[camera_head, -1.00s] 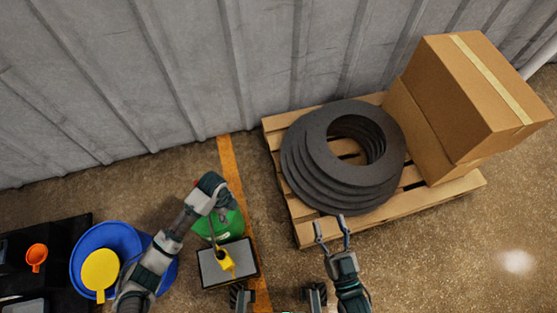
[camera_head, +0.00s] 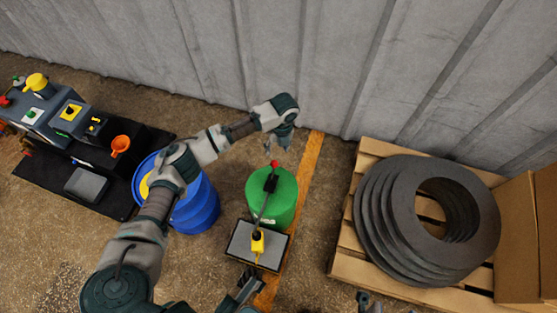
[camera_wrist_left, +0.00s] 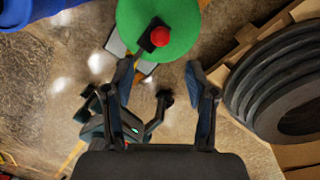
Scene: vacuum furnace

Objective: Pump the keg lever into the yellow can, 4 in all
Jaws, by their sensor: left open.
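The green keg (camera_head: 283,200) stands on the floor with a black pump head on top and a red-knobbed lever (camera_head: 274,163). A thin spout slopes from the pump towards the small yellow can (camera_head: 257,245), which sits on a grey-topped block (camera_head: 240,243) in front of the keg. My left gripper (camera_head: 282,143) is open and empty above and behind the red knob. In the left wrist view the open fingers (camera_wrist_left: 160,80) stand apart, with the red knob (camera_wrist_left: 160,36) ahead of them, not between them.
A blue barrel (camera_head: 197,208) stands left of the keg, partly behind my left arm. A dark mat with machines and an orange funnel (camera_head: 121,145) lies further left. A pallet (camera_head: 345,240) with black rings (camera_head: 400,230) and cardboard boxes is at right. The corrugated wall (camera_head: 330,60) is behind.

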